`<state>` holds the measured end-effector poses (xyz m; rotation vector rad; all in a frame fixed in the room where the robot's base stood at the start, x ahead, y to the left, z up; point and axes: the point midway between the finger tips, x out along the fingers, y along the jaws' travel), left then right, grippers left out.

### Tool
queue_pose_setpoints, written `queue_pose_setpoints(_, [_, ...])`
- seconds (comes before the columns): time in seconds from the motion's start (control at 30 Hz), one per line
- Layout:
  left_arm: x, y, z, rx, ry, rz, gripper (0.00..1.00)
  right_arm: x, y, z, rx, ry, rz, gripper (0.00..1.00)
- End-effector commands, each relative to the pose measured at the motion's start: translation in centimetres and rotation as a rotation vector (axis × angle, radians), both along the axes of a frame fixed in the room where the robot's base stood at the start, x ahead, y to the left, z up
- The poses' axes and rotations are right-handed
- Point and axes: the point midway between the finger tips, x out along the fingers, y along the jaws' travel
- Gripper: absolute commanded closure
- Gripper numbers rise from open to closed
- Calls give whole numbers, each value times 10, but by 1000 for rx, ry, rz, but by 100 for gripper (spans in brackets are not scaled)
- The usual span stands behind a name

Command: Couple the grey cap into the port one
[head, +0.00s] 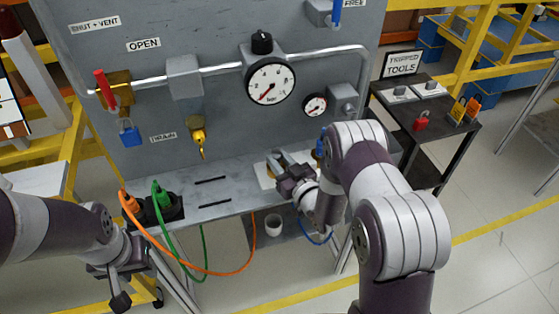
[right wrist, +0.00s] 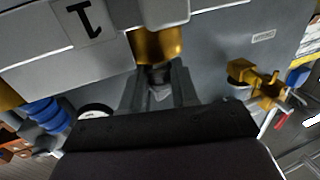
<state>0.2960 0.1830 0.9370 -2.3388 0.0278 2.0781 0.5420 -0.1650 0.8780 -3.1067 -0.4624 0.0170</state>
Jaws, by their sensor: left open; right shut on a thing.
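My right gripper (head: 281,165) is low in front of the grey panel, over the right part of the ledge. In the right wrist view its fingers (right wrist: 158,88) are shut on a small grey piece, the grey cap (right wrist: 160,86), mostly hidden between them. A brass port (right wrist: 157,45) stands directly beyond the fingertips, in line with the cap, beside an upside-down label "1" (right wrist: 85,18). I cannot tell whether cap and port touch. The port is not clear in the head view. My left gripper (head: 137,299) is open and empty at the lower left, away from the panel.
Orange (head: 130,203) and green (head: 161,196) plugs with loose cables sit on the ledge's left. A white cup (head: 273,225) is below the ledge. Gauges (head: 270,82), a red-handled valve (head: 105,90) and a blue padlock (head: 130,136) are on the panel. A tool cart (head: 445,135) stands right.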

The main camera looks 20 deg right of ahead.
Motion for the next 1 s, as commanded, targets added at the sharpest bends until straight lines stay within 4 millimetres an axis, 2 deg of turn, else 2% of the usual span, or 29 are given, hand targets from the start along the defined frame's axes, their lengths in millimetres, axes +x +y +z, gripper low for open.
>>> queue_pose_setpoints(1.0, [0,0,-8,0,0,0,57,0,0,-9,0,0,0,100])
